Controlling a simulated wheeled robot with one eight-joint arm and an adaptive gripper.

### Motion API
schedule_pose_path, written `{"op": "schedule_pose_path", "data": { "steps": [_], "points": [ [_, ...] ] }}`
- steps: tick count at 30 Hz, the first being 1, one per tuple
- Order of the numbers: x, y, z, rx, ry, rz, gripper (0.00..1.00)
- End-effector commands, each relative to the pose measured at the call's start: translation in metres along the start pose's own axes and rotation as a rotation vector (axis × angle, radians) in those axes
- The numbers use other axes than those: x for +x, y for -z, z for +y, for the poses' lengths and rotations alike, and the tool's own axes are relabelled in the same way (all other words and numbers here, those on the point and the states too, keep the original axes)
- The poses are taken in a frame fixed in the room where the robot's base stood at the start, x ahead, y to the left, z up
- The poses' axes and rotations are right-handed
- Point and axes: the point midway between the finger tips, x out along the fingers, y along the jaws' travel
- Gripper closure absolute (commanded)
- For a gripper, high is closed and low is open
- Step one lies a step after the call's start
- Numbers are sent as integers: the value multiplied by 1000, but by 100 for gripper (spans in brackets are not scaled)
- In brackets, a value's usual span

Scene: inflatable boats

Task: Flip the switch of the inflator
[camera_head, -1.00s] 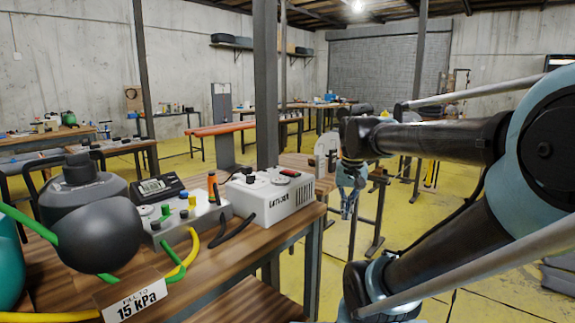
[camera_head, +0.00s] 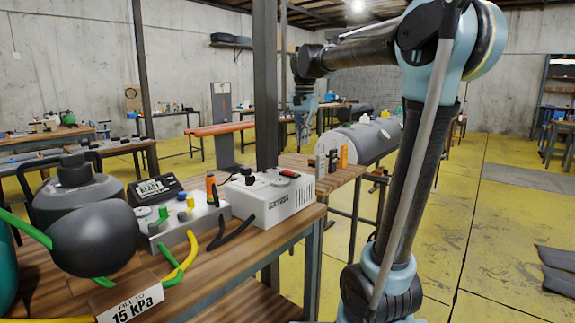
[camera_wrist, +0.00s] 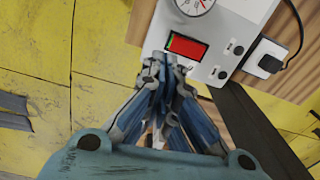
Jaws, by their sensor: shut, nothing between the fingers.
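The inflator is a white box (camera_head: 275,205) on the wooden workbench, with knobs, a gauge and a red switch (camera_head: 289,174) on its top. In the wrist view the red switch (camera_wrist: 187,47) has a green strip at its left end and sits in a black frame. My gripper (camera_head: 302,146) hangs in the air beyond the box, pointing down. In the wrist view my gripper (camera_wrist: 160,62) is shut and empty, with its fingertips just left of and below the switch in the picture. I cannot tell whether they touch the panel.
A grey multi-port box (camera_head: 190,220) with green and yellow hoses stands left of the inflator. A dark rounded pump (camera_head: 95,240) and a "15 kPa" sign (camera_head: 137,302) are further left. A steel post (camera_head: 266,90) rises behind. A black plug (camera_wrist: 270,63) sits beside the panel.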

Motion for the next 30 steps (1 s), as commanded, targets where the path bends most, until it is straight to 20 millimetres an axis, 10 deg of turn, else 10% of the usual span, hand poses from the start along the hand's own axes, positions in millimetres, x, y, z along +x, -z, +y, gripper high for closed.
{"op": "schedule_pose_path", "data": {
  "steps": [12, 30],
  "points": [
    [-28, 16, -72, 111, -24, -20, 100],
    [-24, 17, -78, 121, -27, -21, 100]
  ]
}}
